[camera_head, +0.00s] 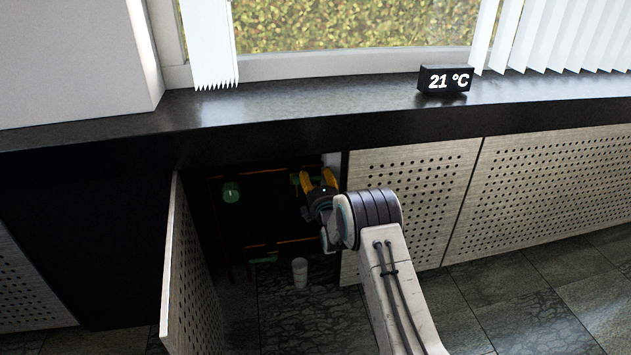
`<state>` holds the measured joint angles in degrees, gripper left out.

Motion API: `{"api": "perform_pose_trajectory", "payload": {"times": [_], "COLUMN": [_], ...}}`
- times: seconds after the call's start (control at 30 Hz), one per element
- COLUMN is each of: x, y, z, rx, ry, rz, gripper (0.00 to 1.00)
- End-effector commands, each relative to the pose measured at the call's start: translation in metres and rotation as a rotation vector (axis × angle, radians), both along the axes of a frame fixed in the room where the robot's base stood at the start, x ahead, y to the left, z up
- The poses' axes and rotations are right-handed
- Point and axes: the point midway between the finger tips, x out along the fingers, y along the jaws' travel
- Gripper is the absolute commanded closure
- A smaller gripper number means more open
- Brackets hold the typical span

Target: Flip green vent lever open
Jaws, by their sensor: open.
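My gripper (319,180) reaches into the dark open cabinet under the sill. Its yellow fingers are spread apart, and I see nothing between them. A small green part (295,179) shows right beside the left finger, at the upper right of the opening; the finger partly covers it, and I cannot tell if they touch. A rounder green part (231,192) sits at the upper left inside the cabinet. A dim green piece (265,260) lies low near the lower pipe. Which of these is the vent lever, and how it is turned, is too small and dark to tell.
The perforated cabinet door (190,270) stands open on the left. A closed perforated panel (410,205) borders the opening on the right. Orange-brown pipes (280,243) run inside. A pale cup (300,272) stands on the floor below. The black sill (300,105) overhangs above.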

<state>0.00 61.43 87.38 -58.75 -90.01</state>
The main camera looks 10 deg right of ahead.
Motion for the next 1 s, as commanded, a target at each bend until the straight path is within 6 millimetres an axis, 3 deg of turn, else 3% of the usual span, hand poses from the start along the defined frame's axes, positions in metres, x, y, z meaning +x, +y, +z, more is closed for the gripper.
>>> {"api": "perform_pose_trajectory", "payload": {"times": [0.33,0.9,1.0], "x": [0.0014,0.0012,0.0013], "y": [0.0000,0.0000,0.0000], "z": [0.0004,0.0004,0.0004], "rx": [0.000,0.000,0.000], "ry": [-0.001,-0.001,-0.001], "rz": [0.000,0.000,0.000], "gripper": [0.47,0.98,1.00]}}
